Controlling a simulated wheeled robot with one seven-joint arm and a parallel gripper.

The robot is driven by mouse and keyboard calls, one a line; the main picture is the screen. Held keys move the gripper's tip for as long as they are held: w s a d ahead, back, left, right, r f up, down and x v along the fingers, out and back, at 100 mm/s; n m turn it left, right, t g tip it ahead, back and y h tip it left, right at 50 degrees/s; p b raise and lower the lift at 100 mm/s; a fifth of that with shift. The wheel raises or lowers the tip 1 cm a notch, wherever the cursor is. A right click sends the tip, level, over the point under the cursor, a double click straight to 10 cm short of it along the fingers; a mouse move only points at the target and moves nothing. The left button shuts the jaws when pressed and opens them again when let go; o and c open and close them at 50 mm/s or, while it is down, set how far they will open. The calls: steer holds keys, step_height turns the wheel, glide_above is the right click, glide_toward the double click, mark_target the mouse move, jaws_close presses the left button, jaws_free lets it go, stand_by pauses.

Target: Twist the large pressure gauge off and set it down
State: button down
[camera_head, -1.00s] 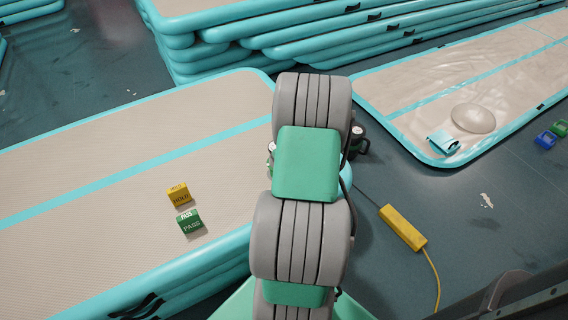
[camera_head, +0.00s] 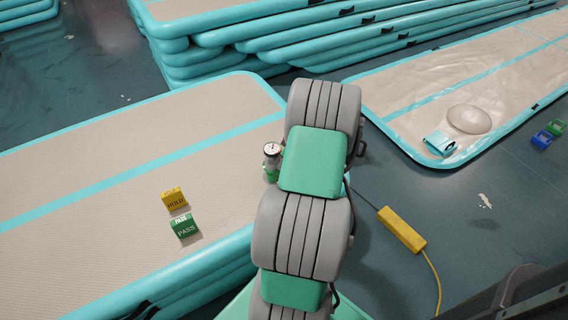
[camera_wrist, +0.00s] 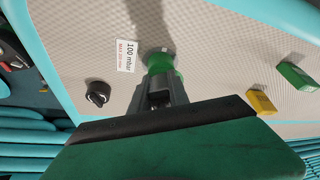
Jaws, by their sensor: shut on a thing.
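The pressure gauge (camera_head: 272,150) shows in the head view just left of my arm, with a round white dial on top, a silver neck and green below. In the wrist view my gripper (camera_wrist: 160,85) is shut on a green round part (camera_wrist: 160,62), which seems to be the gauge's body. The dial is not clear there. A white label reading 100 mbar (camera_wrist: 126,54) and a black round knob (camera_wrist: 97,93) are on the beige track, left of my fingers. My arm hides the gripper in the head view. I cannot tell whether the gauge is still seated.
A yellow HOLD block (camera_head: 174,200) and a green PASS block (camera_head: 184,226) stand on the track (camera_head: 110,215), left of the gauge. A yellow box with a cable (camera_head: 401,230) lies on the floor. Stacked tracks (camera_head: 290,40) stand behind. The track's left half is clear.

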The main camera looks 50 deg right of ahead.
steer(key=n, duration=0.1)
steer(key=d+n+y+b, duration=0.1)
steer(key=n, duration=0.1)
steer(key=d+n+y+b, duration=0.1)
steer(key=n, duration=0.1)
steer(key=shift+w+g, duration=0.4)
steer(key=shift+d, duration=0.1)
steer(key=n, duration=0.1)
steer(key=w+d+n, duration=0.1)
steer(key=n, duration=0.1)
steer(key=n+g+y, duration=0.1)
steer(key=shift+w+d+n, duration=0.15)
steer(key=shift+w+n, duration=0.1)
steer(key=shift+n, duration=0.05)
steer(key=shift+r+p, duration=1.7)
steer(key=shift+r, duration=0.8)
